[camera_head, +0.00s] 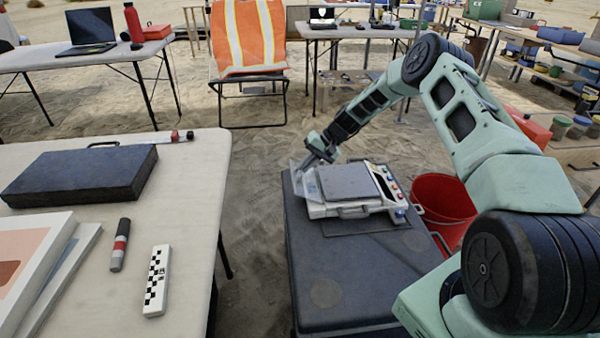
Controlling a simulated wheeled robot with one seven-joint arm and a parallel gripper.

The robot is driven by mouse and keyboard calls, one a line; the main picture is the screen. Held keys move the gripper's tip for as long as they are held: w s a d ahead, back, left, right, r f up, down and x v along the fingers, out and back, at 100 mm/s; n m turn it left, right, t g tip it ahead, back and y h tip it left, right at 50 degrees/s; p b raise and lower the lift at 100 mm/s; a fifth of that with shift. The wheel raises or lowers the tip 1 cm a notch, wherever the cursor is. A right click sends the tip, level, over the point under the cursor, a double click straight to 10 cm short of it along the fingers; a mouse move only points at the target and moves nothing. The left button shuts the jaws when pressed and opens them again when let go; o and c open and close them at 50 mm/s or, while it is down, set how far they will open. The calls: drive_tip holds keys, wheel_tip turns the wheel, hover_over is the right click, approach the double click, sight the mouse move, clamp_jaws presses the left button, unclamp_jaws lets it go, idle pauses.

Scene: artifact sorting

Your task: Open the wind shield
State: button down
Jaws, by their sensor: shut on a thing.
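A weighing scale (345,182) with a grey pan, a white body and coloured buttons on its right side sits on a dark case. The clear wind shield (304,180) shows as a transparent panel at the scale's left side, tilted outward. My gripper (317,158) reaches down from the upper right to the scale's back left corner and is shut on the wind shield's edge. The fingertips are small here and partly merge with the panel, so the exact grip point is hard to see.
The dark case (325,292) has free room in front of the scale. A red bucket (444,205) stands right of it, beside my arm. A white table (185,200) at left holds a dark box (80,174), a marker (120,245) and a checkered scale bar (157,281).

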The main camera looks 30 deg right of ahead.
drive_tip(key=d+y+b, duration=0.1)
drive_tip(key=s+d+t+y+b, duration=0.1)
drive_tip(key=d+y+b, duration=0.1)
drive_tip(key=shift+s+d+r+t, duration=0.1)
drive_tip(key=shift+s+t, duration=0.05)
drive_tip(key=shift+t, duration=0.15)
drive_tip(key=d+y+b, duration=0.1)
drive_tip(key=s+d+t+y+b, duration=0.1)
drive_tip(key=y+b, duration=0.1)
drive_tip(key=d+y+b, duration=0.1)
drive_tip(key=shift+s+d+t+y+b, duration=0.25)
drive_tip(key=shift+t+y+b, duration=0.1)
drive_tip(key=shift+t+y, duration=0.05)
drive_tip(key=shift+s+d+b, duration=0.2)
drive_tip(key=shift+d+b, duration=0.2)
drive_tip(key=shift+d, duration=0.05)
drive_tip(key=shift+s+d+f, duration=0.1)
drive_tip(key=shift+s+f, duration=0.05)
drive_tip(key=shift+f, duration=0.1)
drive_tip(key=c, duration=1.5)
unclamp_jaws()
drive_tip(key=shift+r, duration=0.1)
drive_tip(key=shift+d+r, duration=0.1)
